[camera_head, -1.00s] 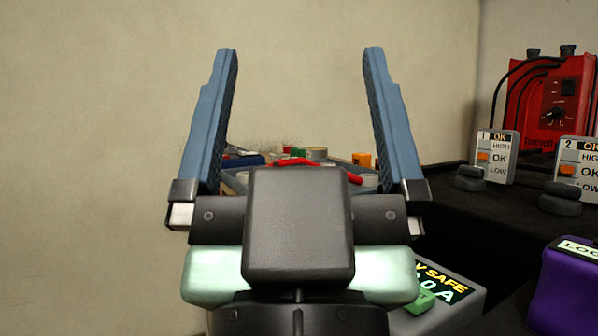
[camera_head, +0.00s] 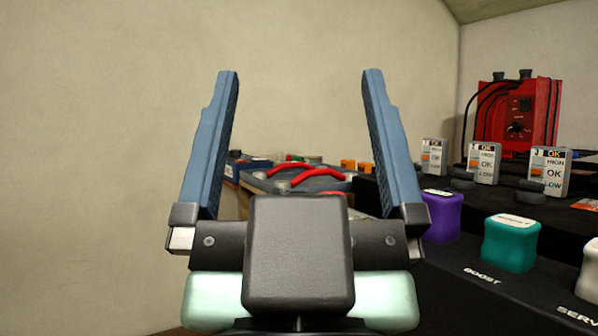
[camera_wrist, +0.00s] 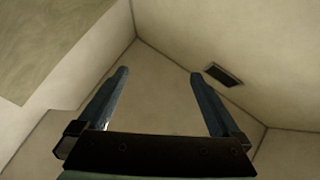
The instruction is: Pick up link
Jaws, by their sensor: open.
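My gripper (camera_head: 300,76) is open and empty, its two blue fingers pointing up in front of the pale wall. In the wrist view my gripper (camera_wrist: 158,74) faces bare walls and ceiling, with nothing between the fingers. Behind it in the head view, red curved pieces (camera_head: 318,173) lie on a dark surface. I cannot tell whether one of these is the link, and no other thing is clearly a link. My gripper's body hides part of that surface.
A dark bench on the right carries a purple block (camera_head: 441,216), a teal block (camera_head: 510,242), several grey indicator boxes (camera_head: 484,162) and a red charger (camera_head: 519,115) with black cables. Small orange blocks (camera_head: 348,164) stand at the back. Wall space at left is clear.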

